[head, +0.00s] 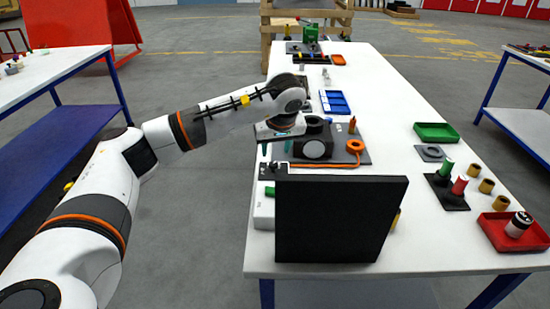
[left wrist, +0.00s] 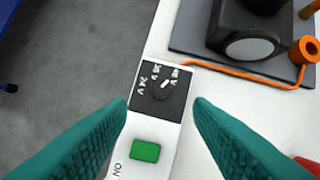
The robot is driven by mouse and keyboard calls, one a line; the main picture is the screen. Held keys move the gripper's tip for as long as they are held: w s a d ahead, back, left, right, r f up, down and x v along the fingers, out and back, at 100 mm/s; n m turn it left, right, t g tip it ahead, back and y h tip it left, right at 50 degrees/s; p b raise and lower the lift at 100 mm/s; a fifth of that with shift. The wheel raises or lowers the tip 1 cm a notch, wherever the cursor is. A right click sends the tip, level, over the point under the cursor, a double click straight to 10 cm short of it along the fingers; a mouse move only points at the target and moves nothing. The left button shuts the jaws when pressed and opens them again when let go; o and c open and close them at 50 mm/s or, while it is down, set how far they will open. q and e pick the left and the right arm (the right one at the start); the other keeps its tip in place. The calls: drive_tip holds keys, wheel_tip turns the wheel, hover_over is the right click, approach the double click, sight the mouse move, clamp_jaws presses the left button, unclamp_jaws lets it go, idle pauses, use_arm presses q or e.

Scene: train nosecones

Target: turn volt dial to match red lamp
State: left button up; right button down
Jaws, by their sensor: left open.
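The volt dial (left wrist: 160,90) is a black knob on a black square panel with white voltage marks, fixed to a white box (head: 263,212). Its white pointer line is turned to the upper right, near the right-hand mark; the small marks are hard to read. A green button (left wrist: 145,151) sits below the dial. My left gripper (left wrist: 161,104) is open, with its teal fingers on either side of the dial in the wrist view and apart from it. It also shows in the head view (head: 276,148). I cannot identify a lit red lamp. My right gripper is not in view.
A black upright panel (head: 340,220) hides part of the white box and table. A dark device (head: 313,150) with an orange cable (head: 320,165) stands beyond the dial. The table's middle right is clear.

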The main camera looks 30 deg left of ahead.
sight(274, 164)
use_arm(q)
drive_tip(key=x, duration=0.6)
drive_tip(key=shift+p, duration=0.4)
drive_tip(key=shift+w+a+f, duration=0.1)
drive_tip(key=shift+w+f, duration=0.05)
drive_tip(key=shift+f, duration=0.2)
drive_tip(key=shift+w+a+f, duration=0.1)
drive_tip(key=shift+f, duration=0.15)
drive_tip(key=shift+c, duration=0.9)
drive_tip(key=c, duration=0.8)
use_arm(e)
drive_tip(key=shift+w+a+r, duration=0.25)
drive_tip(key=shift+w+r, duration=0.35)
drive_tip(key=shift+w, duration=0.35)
